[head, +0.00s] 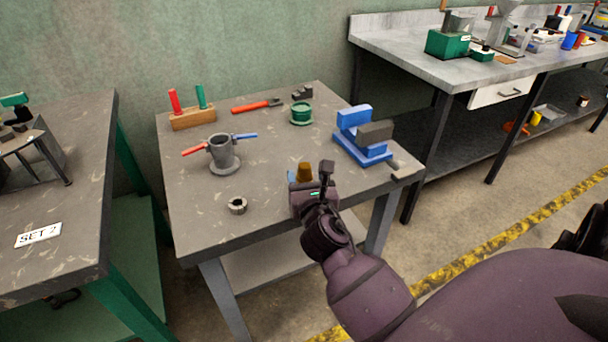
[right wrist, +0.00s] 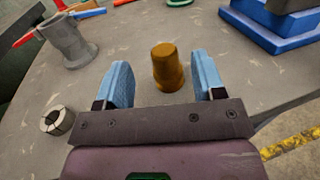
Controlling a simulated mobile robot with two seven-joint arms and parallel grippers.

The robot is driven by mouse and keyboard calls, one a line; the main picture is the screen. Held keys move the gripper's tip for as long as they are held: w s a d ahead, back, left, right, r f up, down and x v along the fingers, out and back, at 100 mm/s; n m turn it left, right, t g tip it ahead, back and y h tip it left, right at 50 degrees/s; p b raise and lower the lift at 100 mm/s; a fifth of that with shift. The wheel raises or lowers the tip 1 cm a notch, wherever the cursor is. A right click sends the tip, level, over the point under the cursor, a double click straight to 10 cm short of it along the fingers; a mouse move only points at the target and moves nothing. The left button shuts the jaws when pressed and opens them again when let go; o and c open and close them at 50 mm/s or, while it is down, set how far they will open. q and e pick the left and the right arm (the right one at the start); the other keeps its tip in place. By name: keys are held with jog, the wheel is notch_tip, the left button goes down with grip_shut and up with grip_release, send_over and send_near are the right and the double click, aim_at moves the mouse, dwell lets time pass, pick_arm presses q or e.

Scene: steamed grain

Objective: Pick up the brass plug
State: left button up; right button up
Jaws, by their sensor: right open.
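The brass plug (head: 304,171) stands upright near the front of the small middle table, partly hidden by my right gripper in the head view. It is a brownish-gold tapered piece, and it also shows in the right wrist view (right wrist: 167,68). My right gripper (head: 309,181) is open and empty. In the right wrist view its two blue fingers (right wrist: 163,78) stand apart on either side of the plug's line, with the plug just beyond and between their tips. I see no contact. My left gripper is not in view.
A grey pot (head: 222,152) with red and blue handles and a small metal ring (head: 237,205) are left of my gripper. A blue vise (head: 362,140) stands to the right.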

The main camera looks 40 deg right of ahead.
aim_at(306, 172)
jog(key=x, duration=0.3)
jog(key=shift+w+d+f+b, duration=0.2)
jog(key=shift+d+f+b, duration=0.1)
jog(key=shift+f+b, duration=0.1)
jog(key=shift+w+d+r, duration=0.15)
jog(key=shift+w+d, duration=0.15)
jog(key=shift+w, duration=0.2)
grip_shut()
